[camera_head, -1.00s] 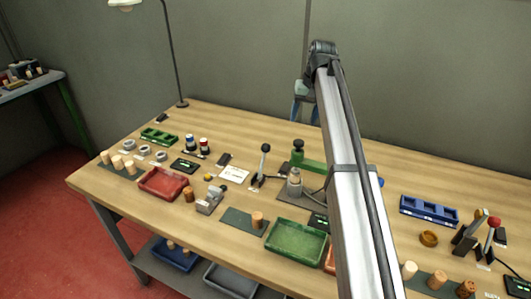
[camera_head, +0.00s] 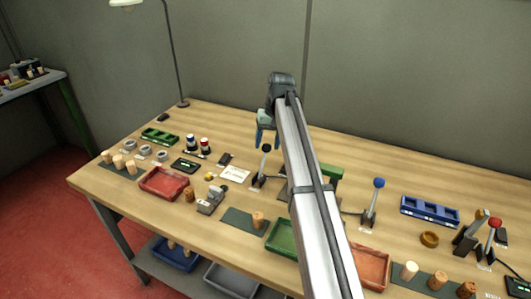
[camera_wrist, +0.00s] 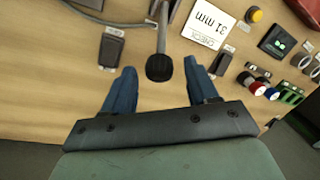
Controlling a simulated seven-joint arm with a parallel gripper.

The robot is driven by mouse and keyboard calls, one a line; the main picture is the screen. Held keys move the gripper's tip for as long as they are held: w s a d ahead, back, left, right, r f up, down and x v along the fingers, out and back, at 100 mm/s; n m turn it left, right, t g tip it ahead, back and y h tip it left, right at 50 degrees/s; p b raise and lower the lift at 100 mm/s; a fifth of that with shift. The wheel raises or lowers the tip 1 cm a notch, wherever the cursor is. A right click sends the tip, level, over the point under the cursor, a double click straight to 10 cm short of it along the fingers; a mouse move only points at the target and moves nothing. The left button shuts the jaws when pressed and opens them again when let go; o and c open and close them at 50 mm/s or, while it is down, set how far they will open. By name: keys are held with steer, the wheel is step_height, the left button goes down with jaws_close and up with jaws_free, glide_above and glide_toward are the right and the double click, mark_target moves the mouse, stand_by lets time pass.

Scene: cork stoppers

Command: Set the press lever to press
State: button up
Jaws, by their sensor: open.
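A lever with a black ball knob (camera_head: 266,148) stands near the table's middle, left of the green press (camera_head: 333,172), which my arm mostly hides. In the wrist view, the black knob (camera_wrist: 159,68) shows between the fingertips, with its grey shaft running up the picture. My gripper (camera_head: 267,140) is open, with blue fingers pointing down at the knob. In the wrist view my gripper (camera_wrist: 160,70) has one finger on each side of the knob, with gaps visible. I cannot tell whether the fingertips are at the knob's height or above it.
A blue-knobbed lever (camera_head: 379,183) and a red-knobbed lever (camera_head: 495,222) stand to the right. A white card (camera_head: 234,174) lies left of the black-knobbed lever. A dark switch-like block (camera_wrist: 112,47) sits beside it. Green (camera_head: 281,239) and red (camera_head: 370,268) trays are in front.

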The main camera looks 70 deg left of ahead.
mark_target(266, 152)
steer(key=shift+s+a+f, duration=0.1)
steer(key=shift+s+f, duration=0.1)
steer(key=shift+f, duration=1)
steer(key=shift+s+f, duration=0.2)
steer(key=shift+f, duration=0.95)
jaws_close()
